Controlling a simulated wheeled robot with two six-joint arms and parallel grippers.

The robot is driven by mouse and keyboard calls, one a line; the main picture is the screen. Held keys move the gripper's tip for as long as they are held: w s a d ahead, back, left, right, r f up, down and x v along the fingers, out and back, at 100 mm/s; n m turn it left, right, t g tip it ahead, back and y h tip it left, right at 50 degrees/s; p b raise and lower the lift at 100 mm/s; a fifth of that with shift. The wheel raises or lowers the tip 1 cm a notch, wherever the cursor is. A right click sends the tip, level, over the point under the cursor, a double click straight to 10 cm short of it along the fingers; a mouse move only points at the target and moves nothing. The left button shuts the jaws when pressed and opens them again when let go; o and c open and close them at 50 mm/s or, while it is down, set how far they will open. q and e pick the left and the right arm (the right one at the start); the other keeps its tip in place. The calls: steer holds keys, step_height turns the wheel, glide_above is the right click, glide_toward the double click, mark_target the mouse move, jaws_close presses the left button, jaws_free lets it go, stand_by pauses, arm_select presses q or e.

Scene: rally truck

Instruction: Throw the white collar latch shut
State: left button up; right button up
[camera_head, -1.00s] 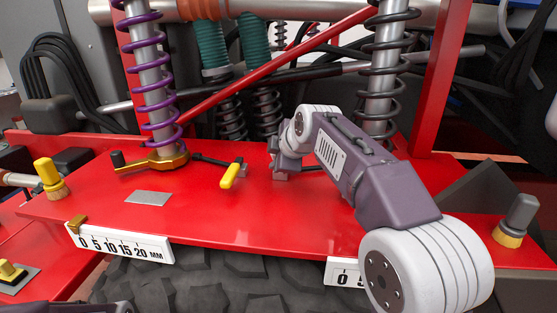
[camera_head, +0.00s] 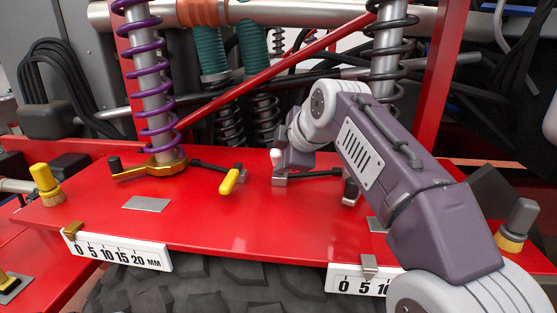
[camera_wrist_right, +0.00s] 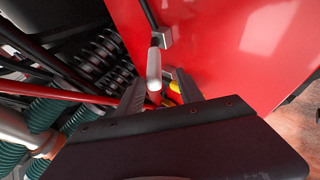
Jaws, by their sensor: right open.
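The white latch handle (camera_wrist_right: 154,68) shows in the right wrist view on a dark rod, beside a small grey block (camera_wrist_right: 161,38). In the head view its white end (camera_head: 275,157) shows just above the grey block (camera_head: 280,181), and the dark rod (camera_head: 320,173) runs right from there. My right gripper (camera_wrist_right: 158,92) is open, its two fingers on either side of the handle's near end. I cannot tell whether they touch it. In the head view the gripper (camera_head: 284,161) is small and partly hidden by my right arm. My left gripper is out of view.
A yellow-handled latch (camera_head: 229,182) on a gold collar (camera_head: 160,167) sits left, under a purple spring (camera_head: 152,80). A black spring (camera_head: 388,50) and red bar (camera_head: 270,75) stand behind.

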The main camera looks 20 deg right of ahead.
steer(key=shift+w, duration=0.1)
steer(key=shift+d, duration=0.1)
steer(key=p+v, duration=0.4)
steer(key=v, duration=0.6)
steer(key=shift+r, duration=0.45)
stand_by(0.4)
